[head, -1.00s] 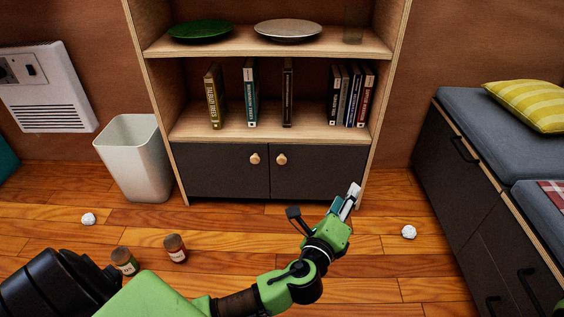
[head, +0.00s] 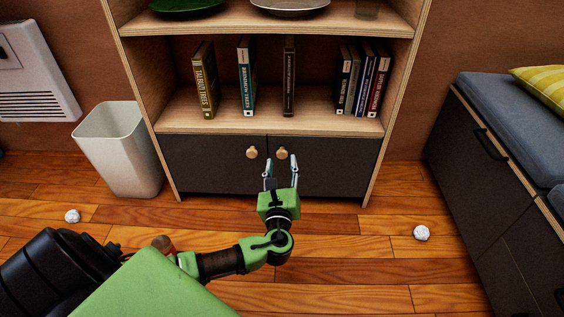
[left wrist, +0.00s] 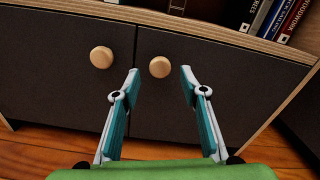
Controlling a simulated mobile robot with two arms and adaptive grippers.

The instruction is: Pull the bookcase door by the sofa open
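The bookcase (head: 160,115) stands against the back wall with two dark lower doors. The right door (head: 345,165), on the sofa side, is closed and has a round wooden knob (head: 282,153). The left door (head: 205,165) is closed too, with its own knob (head: 252,152). My left gripper (head: 281,165) is open in front of the right door. In the left wrist view the right door's knob (left wrist: 160,67) shows between the fingertips and a little beyond them, with no contact visible. The left knob (left wrist: 101,57) lies outside the left finger. My right gripper is not in view.
The sofa (head: 500,135) with dark drawers stands to the right. A white bin (head: 117,150) stands left of the bookcase. Crumpled white balls lie on the floor at left (head: 72,216) and right (head: 421,233). Books (head: 247,75) fill part of the shelf above the doors.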

